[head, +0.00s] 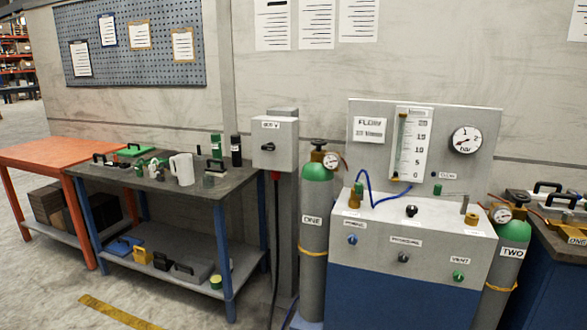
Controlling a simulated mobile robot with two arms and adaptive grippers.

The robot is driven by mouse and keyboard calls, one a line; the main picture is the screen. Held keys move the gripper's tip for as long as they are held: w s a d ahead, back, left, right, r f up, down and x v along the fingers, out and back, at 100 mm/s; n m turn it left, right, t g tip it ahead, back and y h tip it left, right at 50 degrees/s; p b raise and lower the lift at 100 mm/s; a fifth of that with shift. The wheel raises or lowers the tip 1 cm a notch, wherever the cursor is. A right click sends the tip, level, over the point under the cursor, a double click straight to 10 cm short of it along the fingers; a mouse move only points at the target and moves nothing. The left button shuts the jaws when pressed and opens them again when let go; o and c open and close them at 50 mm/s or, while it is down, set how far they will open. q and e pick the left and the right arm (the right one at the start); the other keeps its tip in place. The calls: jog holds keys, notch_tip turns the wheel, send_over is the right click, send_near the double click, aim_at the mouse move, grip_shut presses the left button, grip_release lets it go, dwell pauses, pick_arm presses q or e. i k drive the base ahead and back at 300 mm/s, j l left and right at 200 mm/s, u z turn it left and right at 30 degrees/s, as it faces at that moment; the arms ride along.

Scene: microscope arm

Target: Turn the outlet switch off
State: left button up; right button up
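A grey electrical box (282,135) with a small label is mounted on a post in the middle of the head view. A dark switch handle (268,147) is on its front, and a cable hangs below. I cannot tell from the label whether this is the outlet switch. The gas panel on the right has a blue knob (352,239), a dark knob (403,257) and a green knob (458,276) on its front. A black knob (411,210) is on its top. Their labels are too small to read surely. Neither of my grippers is in view.
Gas cylinder ONE (316,220) stands between the post and the panel; cylinder TWO (503,262) stands on its right. A dark workbench (215,188) with several items and an orange table (30,155) are at left.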

aim_at(270, 146)
jog(key=i+l+u, duration=0.4)
jog(key=i+l, duration=0.2)
jog(key=i+j, duration=0.95)
jog(key=j, duration=0.15)
